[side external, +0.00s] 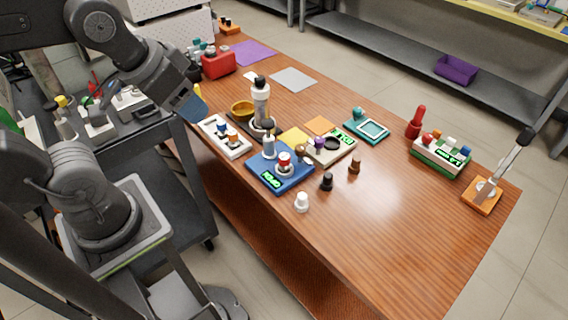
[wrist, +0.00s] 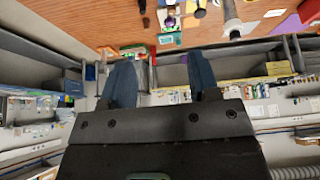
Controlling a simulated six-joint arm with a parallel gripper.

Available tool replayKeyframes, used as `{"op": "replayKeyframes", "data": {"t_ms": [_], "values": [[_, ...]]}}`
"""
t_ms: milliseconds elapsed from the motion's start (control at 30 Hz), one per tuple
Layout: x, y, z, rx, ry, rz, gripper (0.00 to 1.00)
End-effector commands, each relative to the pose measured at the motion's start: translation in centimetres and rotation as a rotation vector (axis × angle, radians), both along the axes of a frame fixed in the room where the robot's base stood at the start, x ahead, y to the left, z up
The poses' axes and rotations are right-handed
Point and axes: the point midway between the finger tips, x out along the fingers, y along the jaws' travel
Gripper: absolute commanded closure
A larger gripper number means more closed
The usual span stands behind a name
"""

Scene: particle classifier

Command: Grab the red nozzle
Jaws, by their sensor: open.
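A small red-and-white nozzle-like part (side external: 284,160) stands upright on the blue device with a green display (side external: 266,177), near the table's front edge. A taller red bottle with a narrow tip (side external: 416,122) stands farther right; I cannot tell for certain which is the red nozzle. My gripper (side external: 192,108) is at the table's left edge, apart from both and touching nothing visible. In the wrist view my gripper (wrist: 161,85) is open and empty, its two dark blue fingers wide apart. That view looks across the room, with the table upside down along its top.
A white tray of small parts (side external: 224,136) lies between my gripper and the blue device. A tall microscope-like instrument (side external: 261,102) stands behind it. A beige device (side external: 331,148), a white-and-green rack (side external: 441,158) and an orange-based lever (side external: 483,194) stand rightward. The front right tabletop is clear.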

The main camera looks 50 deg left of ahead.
Motion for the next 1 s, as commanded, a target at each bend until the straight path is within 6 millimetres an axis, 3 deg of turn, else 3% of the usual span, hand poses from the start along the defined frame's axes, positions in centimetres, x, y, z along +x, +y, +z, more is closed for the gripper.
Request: {"op": "replayKeyframes", "data": {"t_ms": [300, 467, 767, 1000], "values": [[0.1, 0.0, 0.0, 0.003, 0.002, -0.005, 0.53], [1.9, 0.1, 0.1, 0.059, 0.042, -0.112, 0.53], [10.4, 0.6, -2.2, 0.271, 0.205, -0.651, 0.53], [17.3, 1.3, -7.7, 0.378, 0.311, -1.142, 0.53]]}}
